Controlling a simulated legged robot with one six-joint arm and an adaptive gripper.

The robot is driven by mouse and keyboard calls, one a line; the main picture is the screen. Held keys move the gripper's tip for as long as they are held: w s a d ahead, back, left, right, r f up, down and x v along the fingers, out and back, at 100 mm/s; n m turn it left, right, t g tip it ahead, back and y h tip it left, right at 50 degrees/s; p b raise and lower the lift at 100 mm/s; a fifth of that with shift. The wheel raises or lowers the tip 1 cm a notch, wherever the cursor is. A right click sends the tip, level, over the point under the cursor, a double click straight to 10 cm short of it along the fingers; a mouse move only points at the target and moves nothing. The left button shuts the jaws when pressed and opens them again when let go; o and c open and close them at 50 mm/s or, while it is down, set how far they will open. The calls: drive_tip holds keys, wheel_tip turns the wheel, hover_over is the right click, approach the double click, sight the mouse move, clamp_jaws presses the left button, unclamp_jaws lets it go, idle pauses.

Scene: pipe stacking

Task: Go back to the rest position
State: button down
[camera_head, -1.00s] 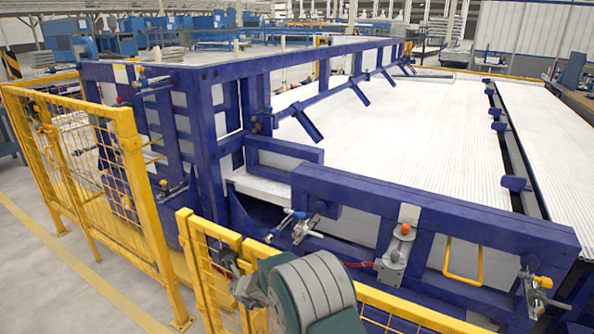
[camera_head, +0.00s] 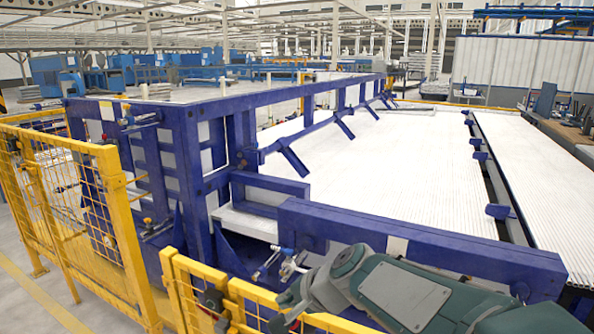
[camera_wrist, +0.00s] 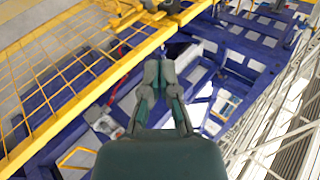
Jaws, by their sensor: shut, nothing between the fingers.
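My gripper (camera_wrist: 159,72) shows in the wrist view, its two grey-green fingers together with nothing between them. It points over the blue machine frame (camera_wrist: 205,60) and the yellow mesh fence (camera_wrist: 75,65), touching neither as far as I can tell. In the head view my green-grey arm is at the bottom right, in front of the blue frame (camera_head: 420,250). I cannot clearly make out the fingertips there.
Yellow fence panels (camera_head: 75,190) stand at the left and bottom of the head view. Long white pipes (camera_head: 390,170) lie in the large bed behind the blue frame. Bare grey floor (camera_head: 25,310) shows at the lower left.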

drive_tip(key=s+d+f+n+h, duration=0.1)
drive_tip(key=s+d+n+h, duration=0.6)
drive_tip(key=s+d, duration=1)
drive_tip(key=shift+s+d, duration=0.2)
drive_tip(key=shift+s, duration=0.8)
drive_tip(key=shift+f, duration=0.1)
